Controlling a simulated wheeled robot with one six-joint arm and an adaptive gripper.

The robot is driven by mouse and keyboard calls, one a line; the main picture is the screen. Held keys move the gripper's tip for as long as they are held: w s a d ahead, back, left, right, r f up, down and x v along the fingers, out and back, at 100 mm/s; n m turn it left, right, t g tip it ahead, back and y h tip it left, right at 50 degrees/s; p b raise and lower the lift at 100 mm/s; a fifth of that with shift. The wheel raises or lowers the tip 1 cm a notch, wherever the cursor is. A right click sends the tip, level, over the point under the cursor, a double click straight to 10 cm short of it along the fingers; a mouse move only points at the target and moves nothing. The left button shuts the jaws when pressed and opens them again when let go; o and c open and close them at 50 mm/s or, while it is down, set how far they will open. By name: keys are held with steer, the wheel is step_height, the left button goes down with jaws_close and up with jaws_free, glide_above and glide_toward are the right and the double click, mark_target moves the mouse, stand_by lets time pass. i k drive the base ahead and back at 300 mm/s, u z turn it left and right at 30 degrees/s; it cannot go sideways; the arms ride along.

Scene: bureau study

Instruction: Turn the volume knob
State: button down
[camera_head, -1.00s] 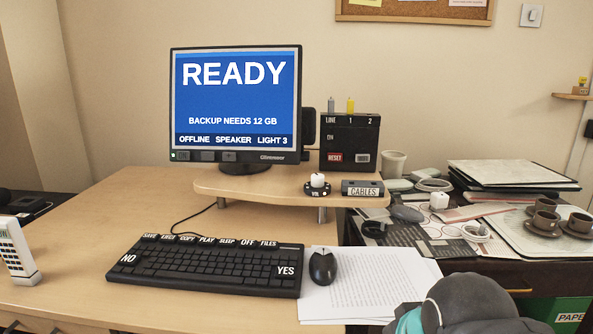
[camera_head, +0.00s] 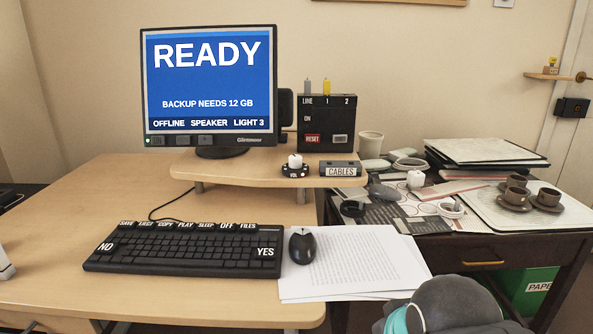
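The volume knob (camera_head: 295,161) is a small white knob on a round black base (camera_head: 295,171) marked VOL. It stands on the raised wooden shelf (camera_head: 240,166), in front of the monitor's right side. The monitor (camera_head: 208,85) reads READY, BACKUP NEEDS 12 GB, OFFLINE, SPEAKER, LIGHT 3. Part of my arm, dark grey with a teal band, shows at the bottom right, well below and right of the knob. My gripper's fingers are not in view.
A CABLES box (camera_head: 340,168) sits just right of the knob. A black box (camera_head: 326,122) with a RESET label stands behind. The keyboard (camera_head: 187,248), mouse (camera_head: 302,246) and papers (camera_head: 352,263) lie in front. Cups (camera_head: 515,195) and clutter cover the right desk (camera_head: 470,252).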

mark_target(295, 161)
steer(key=u, duration=0.05)
steer(key=k, duration=0.55)
steer(key=z, duration=0.75)
steer(key=i, duration=1.55)
steer(key=u, duration=0.7)
